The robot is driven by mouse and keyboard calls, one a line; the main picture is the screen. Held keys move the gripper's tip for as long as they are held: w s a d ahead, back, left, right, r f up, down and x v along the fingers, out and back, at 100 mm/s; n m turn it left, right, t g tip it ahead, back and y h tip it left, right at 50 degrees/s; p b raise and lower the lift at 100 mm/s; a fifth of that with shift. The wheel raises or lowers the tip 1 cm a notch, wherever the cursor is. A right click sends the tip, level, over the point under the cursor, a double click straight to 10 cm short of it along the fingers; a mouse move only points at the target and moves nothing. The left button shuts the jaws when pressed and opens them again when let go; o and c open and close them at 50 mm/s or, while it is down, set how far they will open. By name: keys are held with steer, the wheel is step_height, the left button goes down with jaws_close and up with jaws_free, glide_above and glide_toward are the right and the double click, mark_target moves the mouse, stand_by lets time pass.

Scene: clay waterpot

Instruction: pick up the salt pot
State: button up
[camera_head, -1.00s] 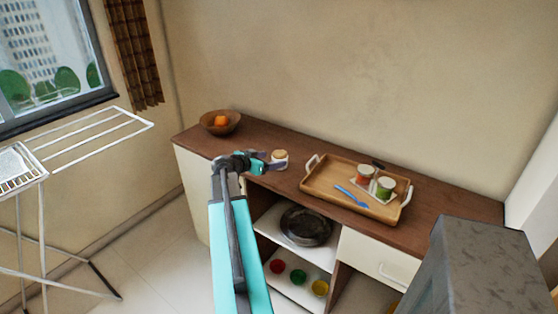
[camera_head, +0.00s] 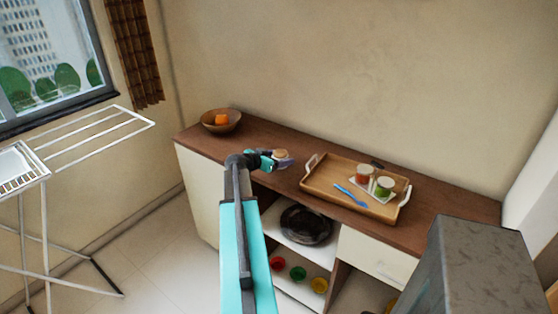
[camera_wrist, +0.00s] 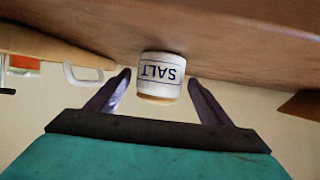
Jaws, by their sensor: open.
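The salt pot (camera_wrist: 160,72) is a small white pot with blue lines, the word SALT and a tan lid. In the wrist view it appears upside down and stands on the wooden sideboard top. My gripper (camera_wrist: 158,80) is open, with one purple finger on each side of the pot; gaps show between the fingers and the pot.
A wooden tray (camera_head: 318,190) with white handles stands to the right, holding two jars (camera_head: 384,186) and a blue utensil (camera_head: 350,195). A bowl (camera_head: 234,122) with an orange fruit is at the left end. A drying rack (camera_head: 100,140) stands at far left.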

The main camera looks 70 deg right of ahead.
mark_target(285, 155)
steer(key=shift+p+x, duration=0.55)
steer(key=shift+x, duration=0.3)
steer(key=shift+p+x, duration=0.65)
steer(key=shift+x, duration=0.9)
steer(key=shift+r, duration=0.1)
steer(key=c, duration=1.3)
steer(key=shift+r, duration=0.25)
steer(key=shift+r+b, duration=0.95)
steer(key=shift+r, duration=0.35)
steer(key=shift+s+a+r, duration=0.1)
steer(key=shift+a+r, duration=0.1)
steer(key=shift+a, duration=0.15)
steer(key=s+a+b, duration=0.1)
steer(key=a, duration=0.3)
steer(key=s+a+r+b, duration=0.1)
steer(key=a+b, duration=0.1)
steer(key=a, duration=0.2)
steer(key=s+a+b, duration=0.1)
steer(key=a, duration=0.4)
steer(key=shift+s+r+b, duration=0.1)
steer(key=shift+r+b, duration=0.05)
steer(key=shift+b, duration=0.15)
steer(key=shift+s+a+r, duration=0.1)
steer(key=shift+s+a, duration=0.1)
steer(key=shift+a, duration=0.75)
